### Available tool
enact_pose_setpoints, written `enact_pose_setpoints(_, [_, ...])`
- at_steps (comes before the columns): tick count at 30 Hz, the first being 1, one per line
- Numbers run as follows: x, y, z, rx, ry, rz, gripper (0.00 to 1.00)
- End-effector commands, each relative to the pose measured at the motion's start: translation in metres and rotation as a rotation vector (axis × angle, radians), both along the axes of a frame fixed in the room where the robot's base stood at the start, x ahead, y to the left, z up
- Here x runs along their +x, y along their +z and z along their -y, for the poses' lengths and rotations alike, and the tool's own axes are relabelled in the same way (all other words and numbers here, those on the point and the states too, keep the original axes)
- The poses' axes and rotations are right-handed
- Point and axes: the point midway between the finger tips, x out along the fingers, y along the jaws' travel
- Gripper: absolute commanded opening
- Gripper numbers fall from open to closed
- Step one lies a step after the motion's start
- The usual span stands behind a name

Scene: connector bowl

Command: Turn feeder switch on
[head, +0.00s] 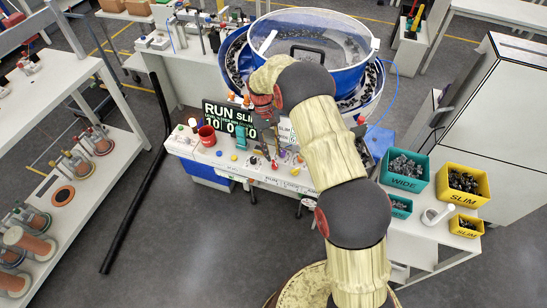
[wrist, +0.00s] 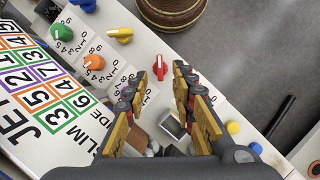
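My gripper (wrist: 160,76) is open and empty in the wrist view, with its fingertips apart over the control panel. A red pointer knob (wrist: 157,70) shows between the fingertips; I cannot tell whether they touch it. A grey rectangular part (wrist: 172,125) with a light frame shows between the fingers, nearer the palm. No label reading feeder is legible, so I cannot tell which control is the feeder switch. In the head view my gripper (head: 268,138) points down at the white panel bench (head: 225,166), largely hidden by my arm.
Green (wrist: 62,31), orange (wrist: 94,62) and yellow (wrist: 120,34) knobs sit beside the red one. In the head view a red mug (head: 207,135), the blue bowl (head: 372,72) and a green WIDE bin (head: 405,171) stand around.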

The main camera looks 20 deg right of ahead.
Motion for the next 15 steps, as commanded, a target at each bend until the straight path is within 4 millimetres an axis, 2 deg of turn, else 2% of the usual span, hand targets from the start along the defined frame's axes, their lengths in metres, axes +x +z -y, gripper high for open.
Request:
enact_pose_setpoints(6, [0.019,0.042,-0.003,0.000,0.000,0.003,0.26])
enact_pose_setpoints(10, [0.026,0.061,-0.004,0.000,0.000,0.002,0.26])
enact_pose_setpoints(15, [0.031,0.073,-0.004,0.000,0.000,-0.001,0.26])
